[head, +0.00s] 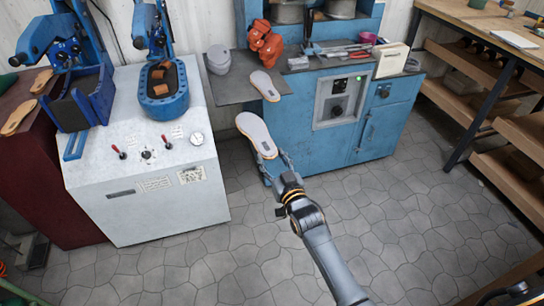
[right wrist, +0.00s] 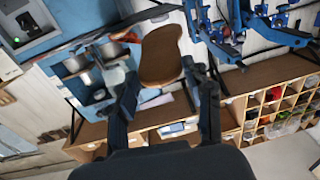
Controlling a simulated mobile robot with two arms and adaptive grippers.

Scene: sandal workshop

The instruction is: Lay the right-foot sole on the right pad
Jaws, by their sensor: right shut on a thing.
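My right gripper (head: 268,160) is shut on a sole (head: 257,132), pale with a tan edge, held by one end with the other end pointing up and left. In the right wrist view the brown face of this sole (right wrist: 160,55) stands between the fingers (right wrist: 165,95). It is in the air in front of the blue cabinet, to the right of the white press. The right pad (head: 165,107) is a blue-rimmed station on the press, with brown pieces on it. A similar sole (head: 265,86) lies on a grey shelf.
The white press (head: 140,190) carries two blue press arms, a left pad (head: 85,105), red levers and a gauge. Two tan soles (head: 14,118) lie at the far left. An orange-red object (head: 264,42) and grey pot (head: 218,58) stand at the back. The tiled floor is clear.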

